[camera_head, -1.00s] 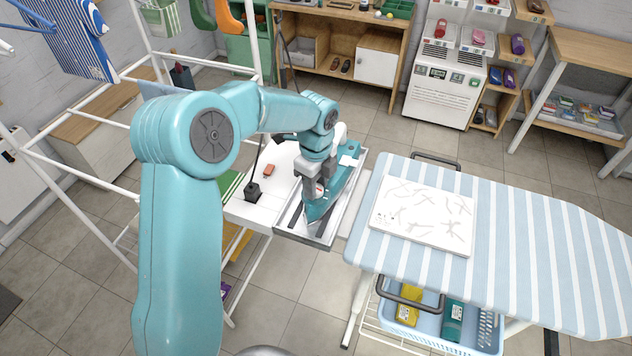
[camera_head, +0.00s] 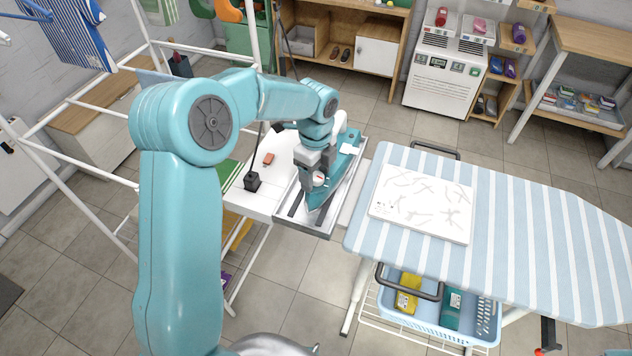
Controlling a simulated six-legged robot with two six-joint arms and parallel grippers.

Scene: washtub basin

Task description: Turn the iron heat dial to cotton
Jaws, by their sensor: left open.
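The teal iron (camera_head: 347,160) rests in a metal-edged tray (camera_head: 305,228) at the left end of the ironing board. A small round white dial (camera_head: 319,180) with a red mark shows on the iron, close beside my gripper's fingers. My left gripper (camera_head: 310,190) points down over the iron, its grey fingers open around or beside the dial; I cannot tell if they touch it. The dial's lettering is too small to read. My right gripper is not in view.
The striped ironing board (camera_head: 540,225) holds a white marked panel (camera_head: 422,205). A small black block (camera_head: 252,182) and a red-brown piece (camera_head: 268,159) sit on the white shelf left of the iron. A white drying rack stands at left.

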